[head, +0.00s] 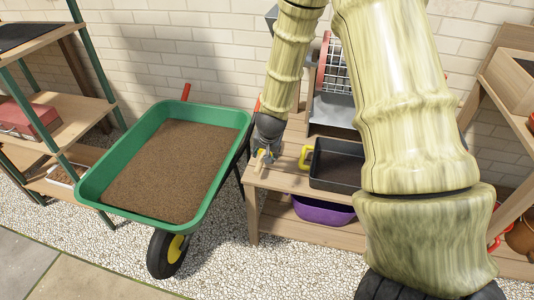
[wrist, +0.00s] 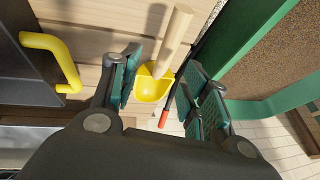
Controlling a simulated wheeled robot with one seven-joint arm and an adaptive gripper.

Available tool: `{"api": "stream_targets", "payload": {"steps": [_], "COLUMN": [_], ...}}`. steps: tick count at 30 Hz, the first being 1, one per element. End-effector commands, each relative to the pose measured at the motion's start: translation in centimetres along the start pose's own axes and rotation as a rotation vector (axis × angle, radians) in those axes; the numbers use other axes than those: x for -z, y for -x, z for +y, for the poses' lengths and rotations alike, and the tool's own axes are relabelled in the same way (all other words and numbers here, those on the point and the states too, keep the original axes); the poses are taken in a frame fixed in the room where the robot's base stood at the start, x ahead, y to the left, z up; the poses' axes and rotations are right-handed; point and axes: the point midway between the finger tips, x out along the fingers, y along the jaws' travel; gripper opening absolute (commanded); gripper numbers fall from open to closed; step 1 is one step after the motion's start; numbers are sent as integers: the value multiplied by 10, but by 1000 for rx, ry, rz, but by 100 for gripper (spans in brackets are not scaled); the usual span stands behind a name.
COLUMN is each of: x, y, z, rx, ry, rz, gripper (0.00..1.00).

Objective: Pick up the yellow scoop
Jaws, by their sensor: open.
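The yellow scoop has a rounded yellow bowl (wrist: 152,88) and a pale wooden handle (wrist: 175,38) in the wrist view. It is at the left end of the wooden bench (head: 285,178), and a small part of the scoop (head: 260,160) shows below my gripper in the head view. My gripper (wrist: 163,82) is open, with one green-padded finger on either side of the bowl in the picture. I cannot tell whether either finger touches it. In the head view my gripper (head: 266,146) points down at the bench and hides part of the scoop.
A dark tray (head: 335,170) with a yellow handle (wrist: 55,60) stands right of the scoop on the bench. A green wheelbarrow (head: 95,188) full of soil is close on the left, its red grip (wrist: 166,110) near my fingers. A purple tub (head: 322,211) sits below.

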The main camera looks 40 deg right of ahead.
Motion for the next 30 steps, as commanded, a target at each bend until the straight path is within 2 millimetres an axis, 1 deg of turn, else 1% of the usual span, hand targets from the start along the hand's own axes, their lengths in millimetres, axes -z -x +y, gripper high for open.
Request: {"api": "stream_targets", "payload": {"steps": [1,4,13,19,22,25,30], "x": [-1,-1,0,4,3,4,4], "y": [-10,-23,-42,-68,-79,-84,-84], "z": [1,1,-2,-8,-7,-8,-8], "rx": [-1,-1,-1,-1,-1,-1,0], "ry": [-1,-1,2,0,0,1,1], "rz": [-1,-2,-1,0,-1,0,0], "gripper": [46,46,46,46,46,46,46]}}
